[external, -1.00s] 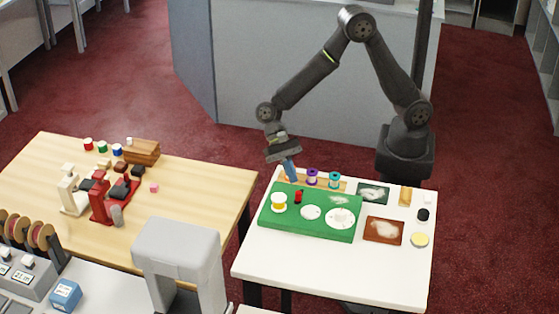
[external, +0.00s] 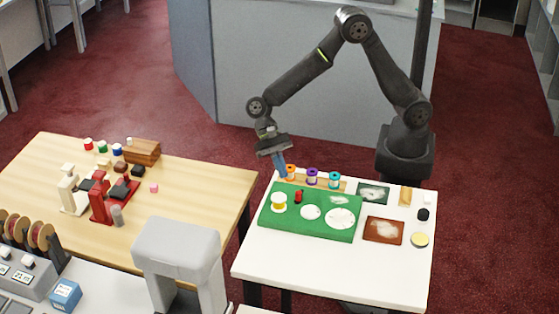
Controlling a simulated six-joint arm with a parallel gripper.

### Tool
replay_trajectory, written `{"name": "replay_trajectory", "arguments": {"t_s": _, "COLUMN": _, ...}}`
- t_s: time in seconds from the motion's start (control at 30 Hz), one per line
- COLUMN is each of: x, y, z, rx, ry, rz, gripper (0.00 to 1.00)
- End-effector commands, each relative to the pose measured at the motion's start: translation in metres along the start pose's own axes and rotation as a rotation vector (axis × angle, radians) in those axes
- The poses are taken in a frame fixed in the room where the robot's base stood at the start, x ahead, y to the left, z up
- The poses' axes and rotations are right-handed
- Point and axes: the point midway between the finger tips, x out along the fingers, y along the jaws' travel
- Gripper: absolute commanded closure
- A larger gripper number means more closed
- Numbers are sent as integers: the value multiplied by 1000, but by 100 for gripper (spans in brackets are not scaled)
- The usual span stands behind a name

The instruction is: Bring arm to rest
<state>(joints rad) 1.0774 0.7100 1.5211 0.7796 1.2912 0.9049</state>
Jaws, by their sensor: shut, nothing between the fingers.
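My gripper (external: 282,174) is at the back left corner of the white table (external: 325,285), close to the orange spool (external: 291,172). Its blue fingers point down and are shut with nothing between them. My arm is bent, with its elbow high above the table. I cannot tell whether the fingertips touch the wooden rack or hang just above it.
The wooden rack (external: 343,185) also holds a purple spool (external: 311,177) and a teal spool (external: 335,180). A green board (external: 275,223) carries a yellow-and-white spool (external: 279,202), a red piece (external: 298,196) and white discs. A brown tray (external: 372,238) lies right. A wooden table (external: 200,190) stands left.

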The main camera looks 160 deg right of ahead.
Motion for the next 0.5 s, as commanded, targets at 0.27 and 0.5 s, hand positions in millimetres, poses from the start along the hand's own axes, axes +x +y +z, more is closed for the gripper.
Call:
{"name": "replay_trajectory", "arguments": {"t_s": 0.27, "x": -58, "y": 1, "z": 0, "rx": 0, "ry": 1, "rz": -4, "gripper": 100}}
{"name": "replay_trajectory", "arguments": {"t_s": 0.5, "x": -48, "y": 2, "z": 1, "rx": 1, "ry": -2, "rz": 5, "gripper": 100}}
